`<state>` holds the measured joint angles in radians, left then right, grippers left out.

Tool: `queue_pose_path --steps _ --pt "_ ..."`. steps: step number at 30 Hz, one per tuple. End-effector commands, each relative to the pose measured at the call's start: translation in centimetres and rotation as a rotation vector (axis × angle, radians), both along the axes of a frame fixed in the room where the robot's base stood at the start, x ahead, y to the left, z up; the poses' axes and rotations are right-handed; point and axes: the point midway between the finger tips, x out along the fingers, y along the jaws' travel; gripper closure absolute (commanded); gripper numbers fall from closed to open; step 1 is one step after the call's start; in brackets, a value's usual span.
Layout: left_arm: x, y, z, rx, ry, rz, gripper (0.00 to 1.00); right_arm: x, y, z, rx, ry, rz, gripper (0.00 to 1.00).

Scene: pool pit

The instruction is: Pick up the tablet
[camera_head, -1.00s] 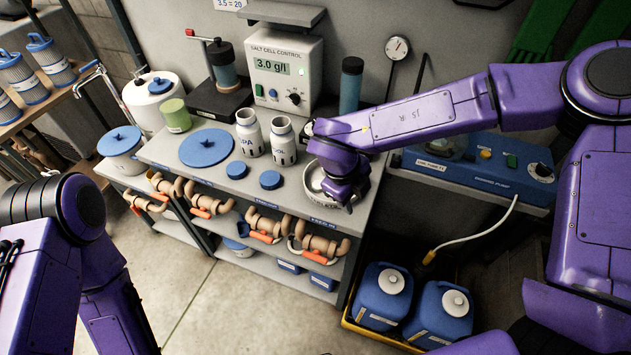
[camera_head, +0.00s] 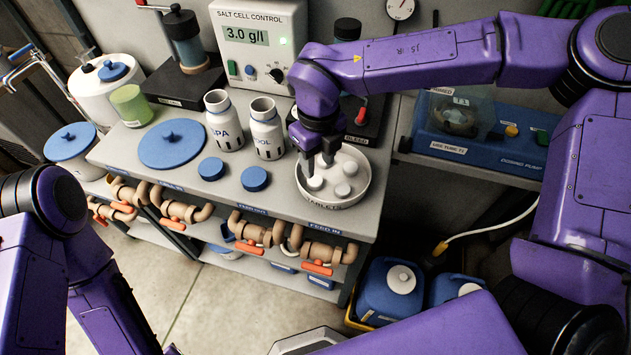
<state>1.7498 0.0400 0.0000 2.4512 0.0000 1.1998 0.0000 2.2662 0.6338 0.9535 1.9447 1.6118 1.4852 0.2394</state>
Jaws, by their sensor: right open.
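Several white round tablets (camera_head: 342,190) lie in a shallow white dish (camera_head: 356,196) labelled "TABLETS" at the right front of the grey bench. My right gripper (camera_head: 319,172) points down over the left part of the dish. Its dark fingers are open, close above or around a tablet at the left; I cannot tell whether they touch it. Other tablets lie to the right of the fingers. My left arm shows at the left edge, but its gripper is not in view.
Two white bottles (camera_head: 267,130), blue caps (camera_head: 254,179) and a blue lid (camera_head: 173,144) stand left of the dish. A dark unit with a red lever (camera_head: 361,116) is behind it. Pipes with orange handles (camera_head: 317,268) run below the bench edge.

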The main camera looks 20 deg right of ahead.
Motion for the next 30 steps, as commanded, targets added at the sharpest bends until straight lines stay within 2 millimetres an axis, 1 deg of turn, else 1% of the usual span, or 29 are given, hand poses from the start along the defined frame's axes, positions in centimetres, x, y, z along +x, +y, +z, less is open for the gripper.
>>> queue_pose_path --steps 1,5,9,12,15,20,21,23,24,30 --pt "0.0 0.0 0.2 0.0 -0.001 0.0 0.57 0.1 0.0 -0.7 -0.001 0.003 0.001 0.56" --pt "0.1 0.0 0.7 0.0 -0.002 0.0 0.57 0.1 0.0 -2.1 -0.001 0.004 0.0 0.56" --pt "0.1 0.0 1.8 0.0 -0.002 0.0 0.57 0.2 0.2 -4.5 -0.001 0.005 0.0 0.56" --pt "0.1 0.0 1.8 0.0 -0.001 0.0 0.57 0.3 0.1 -6.1 -0.001 0.003 -0.003 0.56" --pt "0.0 0.0 1.8 0.0 -0.001 0.0 0.57 0.3 0.1 -6.7 0.0 0.0 -0.003 0.56" --pt "0.1 0.0 1.7 0.0 -0.002 0.0 0.57 0.3 0.1 -6.7 0.0 -0.001 -0.004 0.56" --pt "0.1 0.0 1.7 0.0 -0.002 0.0 0.57 0.3 0.1 -6.7 0.0 -0.001 -0.004 0.69" --pt "0.1 0.0 1.7 0.0 -0.002 0.0 0.57 0.3 0.1 -6.7 0.0 -0.001 -0.004 0.89" --pt "0.1 0.0 1.7 0.0 -0.001 0.0 0.57 0.3 0.1 -6.7 0.0 -0.001 -0.004 0.92" --pt "0.1 0.0 1.7 0.0 -0.001 0.0 0.57 0.3 0.1 -6.7 0.0 0.0 -0.004 0.92"
